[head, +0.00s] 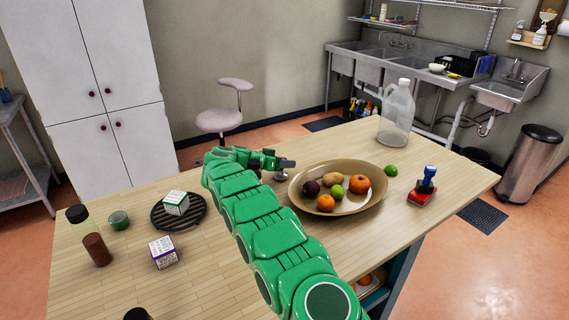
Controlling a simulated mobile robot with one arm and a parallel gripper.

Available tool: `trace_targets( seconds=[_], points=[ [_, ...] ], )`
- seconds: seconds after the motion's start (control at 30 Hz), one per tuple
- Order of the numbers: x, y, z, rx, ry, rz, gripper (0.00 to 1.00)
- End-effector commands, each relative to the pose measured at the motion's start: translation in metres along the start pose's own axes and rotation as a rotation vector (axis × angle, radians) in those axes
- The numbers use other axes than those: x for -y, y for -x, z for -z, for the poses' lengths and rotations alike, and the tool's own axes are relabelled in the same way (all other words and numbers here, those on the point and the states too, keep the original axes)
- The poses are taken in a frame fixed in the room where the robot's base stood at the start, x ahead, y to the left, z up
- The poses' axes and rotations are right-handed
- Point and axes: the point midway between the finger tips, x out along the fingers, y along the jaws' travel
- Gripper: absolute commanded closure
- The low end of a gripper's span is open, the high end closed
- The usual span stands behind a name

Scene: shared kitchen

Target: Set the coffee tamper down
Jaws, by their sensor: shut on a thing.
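My gripper (274,161) is at the end of the green arm, over the far middle part of the wooden table. It is shut on the coffee tamper (281,175), of which a dark part and a small round metal part show at the jaws. The tamper is just left of the fruit plate's rim. The jaws partly hide it, and I cannot tell whether its base touches the table (330,143).
A tan plate (300,198) of fruit stands right of my gripper. A clear jug (397,112), a lime (391,170) and a blue-handled red stamp (424,187) are further right. A black trivet (160,217) bearing a carton, a box (164,252) and a jar (97,249) stand left.

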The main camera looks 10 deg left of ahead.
Motion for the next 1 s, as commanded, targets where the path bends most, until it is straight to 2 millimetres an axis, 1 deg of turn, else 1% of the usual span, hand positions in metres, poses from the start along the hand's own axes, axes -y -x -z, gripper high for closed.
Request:
trace_targets(
  seconds=[0.1,0.13,0.2,0.3,0.57,0.7,0.87,1.0],
  points=[
    [0.001,-0.001,-0.002,0.0,0.0,0.0,0.97],
    [0.001,-0.001,-0.003,0.0,0.0,0.0,0.53],
    [0.001,-0.001,-0.002,0.0,0.0,0.0,0.42],
    [0.001,-0.001,-0.002,0.0,0.0,0.0,0.3],
    [0.001,-0.001,-0.002,0.0,0.0,0.0,0.3],
    [0.0,0.001,0.001,0.0,0.0,0.001,0.3],
    [0.001,0.015,0.001,0.0,0.0,0.003,0.3],
    [0.001,0.035,0.001,0.0,0.001,0.005,0.3]
  ],
)
